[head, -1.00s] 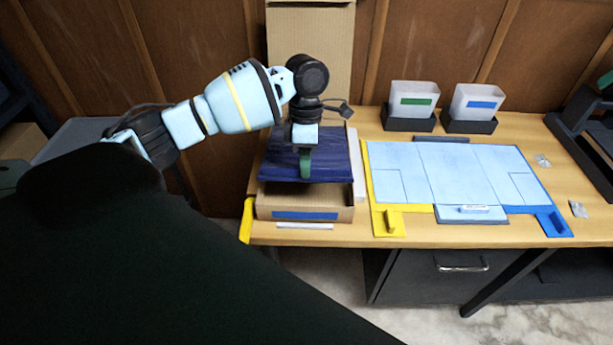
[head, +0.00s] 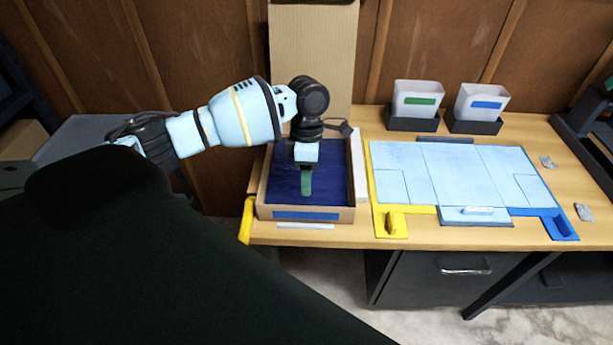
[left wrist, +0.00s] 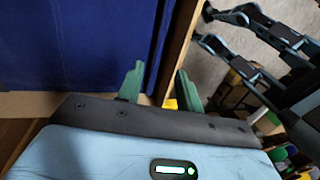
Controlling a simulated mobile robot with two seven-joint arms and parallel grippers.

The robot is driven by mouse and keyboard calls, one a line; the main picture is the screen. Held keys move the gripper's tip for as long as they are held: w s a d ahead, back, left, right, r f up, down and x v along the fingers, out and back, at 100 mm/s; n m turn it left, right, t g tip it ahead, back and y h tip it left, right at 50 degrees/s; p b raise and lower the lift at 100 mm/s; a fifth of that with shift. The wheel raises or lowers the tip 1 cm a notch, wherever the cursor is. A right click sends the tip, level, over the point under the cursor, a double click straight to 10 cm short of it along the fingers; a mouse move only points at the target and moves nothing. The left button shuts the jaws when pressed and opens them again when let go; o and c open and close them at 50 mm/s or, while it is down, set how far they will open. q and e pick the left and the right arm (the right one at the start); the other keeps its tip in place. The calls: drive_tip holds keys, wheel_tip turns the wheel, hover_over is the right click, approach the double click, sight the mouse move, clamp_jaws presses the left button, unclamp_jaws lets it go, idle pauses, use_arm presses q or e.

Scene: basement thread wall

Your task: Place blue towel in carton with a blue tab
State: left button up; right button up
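The blue towel (head: 278,182) lies flat inside the open cardboard carton (head: 347,214) at the left end of the table. The carton's front wall bears a blue tab (head: 304,216). My left gripper (head: 306,188) points down over the towel, inside the carton's outline. In the left wrist view the towel (left wrist: 65,45) fills the upper left, beside a carton wall (left wrist: 180,40). There the left gripper's two green fingers (left wrist: 160,75) stand apart, with the towel's edge and the wall showing in the gap. My right gripper is not in view.
A tall cardboard panel (head: 312,60) stands behind the carton. Right of it lies a light blue mat (head: 450,175) with yellow and blue corner pieces. Two white bins, green-labelled (head: 417,92) and blue-labelled (head: 483,97), stand at the back. A thin white strip (head: 305,226) lies before the carton.

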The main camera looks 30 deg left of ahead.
use_arm(q)
drive_tip(key=v, duration=1.2)
drive_tip(key=shift+p, duration=0.45)
drive_tip(key=shift+r, duration=0.1)
